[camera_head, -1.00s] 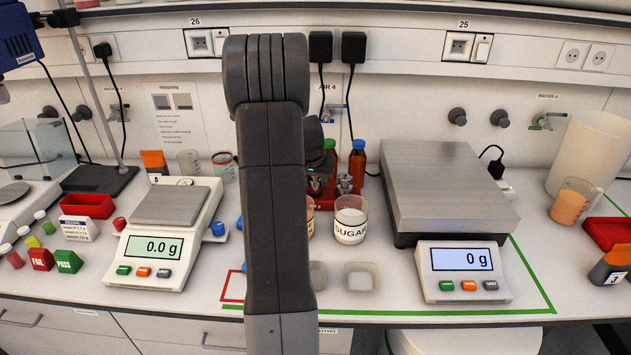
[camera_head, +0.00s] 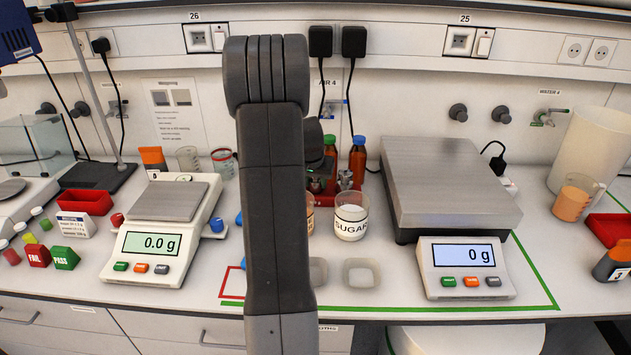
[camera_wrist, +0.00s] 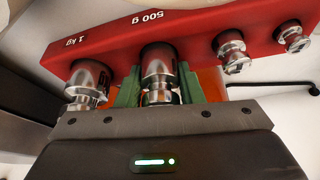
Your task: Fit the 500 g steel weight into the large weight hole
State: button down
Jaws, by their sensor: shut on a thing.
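The 500 g steel weight (camera_wrist: 160,64) is a shiny knobbed cylinder in the wrist view. It is at the red weight block (camera_wrist: 200,32), beside the upside-down "500 g" label. My gripper (camera_wrist: 160,88) has its green fingers closed around the weight, one on each side. I cannot tell whether the weight's base is seated in a hole or just above it; the lower end is hidden. In the head view my arm covers most of the block (camera_head: 322,204) and the held weight.
A larger weight (camera_wrist: 88,80) stands by the "1 kg" label, close to one finger. Two smaller weights (camera_wrist: 232,52) (camera_wrist: 292,36) stand at the other end. A sugar beaker (camera_head: 350,220) and brown bottles (camera_head: 357,158) are near the block. A large scale (camera_head: 450,180) is to the right.

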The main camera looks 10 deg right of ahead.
jog(key=shift+s+f+b, duration=0.1)
jog(key=shift+f+b, duration=0.25)
jog(key=shift+b, duration=0.15)
dwell(0.7)
jog(key=c, duration=0.9)
grip_release()
jog(key=shift+a+f, duration=0.1)
jog(key=shift+c, duration=0.2)
jog(key=shift+o, duration=0.2)
jog(key=shift+s, duration=0.1)
jog(key=shift+s+f, duration=0.1)
jog(key=shift+f, duration=0.05)
jog(key=shift+r, duration=0.45)
jog(key=b+v, duration=0.1)
jog(key=v, duration=1.2)
jog(key=shift+r, duration=0.3)
jog(key=shift+a, duration=0.1)
